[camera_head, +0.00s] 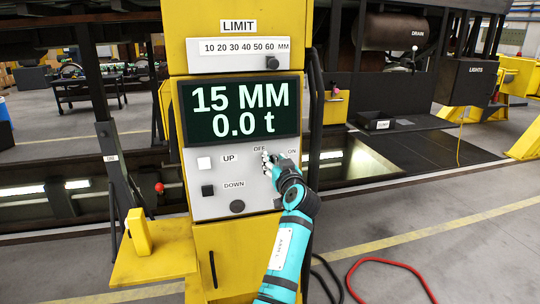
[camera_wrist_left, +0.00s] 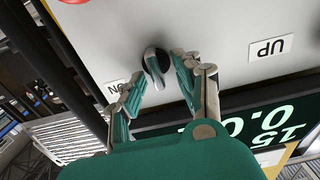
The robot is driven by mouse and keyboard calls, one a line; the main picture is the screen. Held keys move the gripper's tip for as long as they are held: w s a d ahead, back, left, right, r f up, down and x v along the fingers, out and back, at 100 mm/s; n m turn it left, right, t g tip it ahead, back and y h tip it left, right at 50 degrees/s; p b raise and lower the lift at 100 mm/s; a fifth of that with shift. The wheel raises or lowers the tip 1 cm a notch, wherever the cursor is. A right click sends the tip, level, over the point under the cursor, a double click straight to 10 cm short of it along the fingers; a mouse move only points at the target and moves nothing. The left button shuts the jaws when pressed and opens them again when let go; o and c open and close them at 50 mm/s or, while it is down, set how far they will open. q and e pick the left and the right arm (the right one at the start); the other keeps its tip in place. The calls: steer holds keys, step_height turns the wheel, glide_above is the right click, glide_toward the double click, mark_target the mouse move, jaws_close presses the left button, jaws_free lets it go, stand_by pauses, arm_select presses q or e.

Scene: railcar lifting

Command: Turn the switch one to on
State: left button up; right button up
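The switch (camera_wrist_left: 152,62) is a dark round knob with a grey lever on the white control panel (camera_wrist_left: 215,30). In the left wrist view it lies between the open fingers of my left gripper (camera_wrist_left: 159,72). Gaps seem to show on both sides; contact is not clear. The ON label (camera_wrist_left: 115,88) is partly behind one finger. In the head view my left gripper (camera_head: 268,159) is at the panel between the OFF label (camera_head: 259,149) and the ON label (camera_head: 292,152), and hides the switch. My right gripper is not in view.
The yellow control post (camera_head: 223,255) carries a display (camera_head: 240,110) reading 15 MM and 0.0 t. UP (camera_head: 204,163) and DOWN (camera_head: 208,190) buttons sit left of my gripper. A black cable (camera_head: 315,100) runs along the post's right side. A red hose (camera_head: 385,262) lies on the floor.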

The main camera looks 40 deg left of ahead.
arm_select(q)
steer(key=shift+d+r, duration=0.1)
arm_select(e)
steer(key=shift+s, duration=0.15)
arm_select(q)
steer(key=shift+d, duration=0.1)
steer(key=shift+c, duration=0.2)
jaws_close()
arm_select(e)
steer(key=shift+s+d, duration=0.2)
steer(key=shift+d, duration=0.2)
